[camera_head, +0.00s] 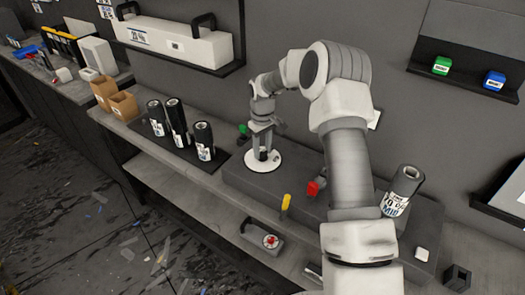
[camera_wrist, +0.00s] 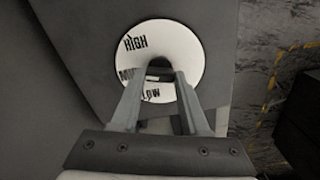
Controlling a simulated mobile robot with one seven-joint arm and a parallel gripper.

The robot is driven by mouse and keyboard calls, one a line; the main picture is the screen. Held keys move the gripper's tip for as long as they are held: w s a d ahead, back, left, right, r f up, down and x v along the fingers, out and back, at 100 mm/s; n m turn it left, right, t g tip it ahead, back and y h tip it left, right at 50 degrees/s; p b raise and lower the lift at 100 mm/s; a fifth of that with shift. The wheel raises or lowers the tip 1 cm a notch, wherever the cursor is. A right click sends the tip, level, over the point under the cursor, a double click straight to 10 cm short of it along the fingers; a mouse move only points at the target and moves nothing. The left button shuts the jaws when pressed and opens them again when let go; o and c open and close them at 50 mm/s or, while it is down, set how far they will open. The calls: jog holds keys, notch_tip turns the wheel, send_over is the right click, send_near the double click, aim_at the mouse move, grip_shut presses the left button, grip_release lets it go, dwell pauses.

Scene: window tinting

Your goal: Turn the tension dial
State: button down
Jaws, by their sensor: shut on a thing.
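The tension dial is a round white disc (camera_head: 250,164) on the grey block. In the wrist view the disc (camera_wrist: 187,48) reads HIGH at the top and LOW lower down; a middle word starting with M is partly hidden. My gripper (camera_head: 263,153) points down over the disc. In the wrist view my gripper (camera_wrist: 160,76) has its two fingers on either side of the dark knob (camera_wrist: 159,63) at the disc's middle, shut on it. The knob's lower part is hidden between the fingers, and I cannot tell which word it points to.
Dark film rolls (camera_head: 177,124) stand on a mat left of the block. A red part (camera_head: 313,188), a yellow-handled tool (camera_head: 286,203) and a labelled roll (camera_head: 402,191) are on the right, near my arm. A wall shelf (camera_head: 463,78) holds green and blue boxes.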

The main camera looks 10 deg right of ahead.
aim_at(262, 152)
jog(key=shift+n, duration=1.5)
jog(key=shift+c, duration=2)
grip_release()
jog(key=shift+r, duration=0.1)
notch_tip(262, 152, up, 17)
jog(key=shift+r+b, duration=0.15)
jog(key=shift+b, duration=0.2)
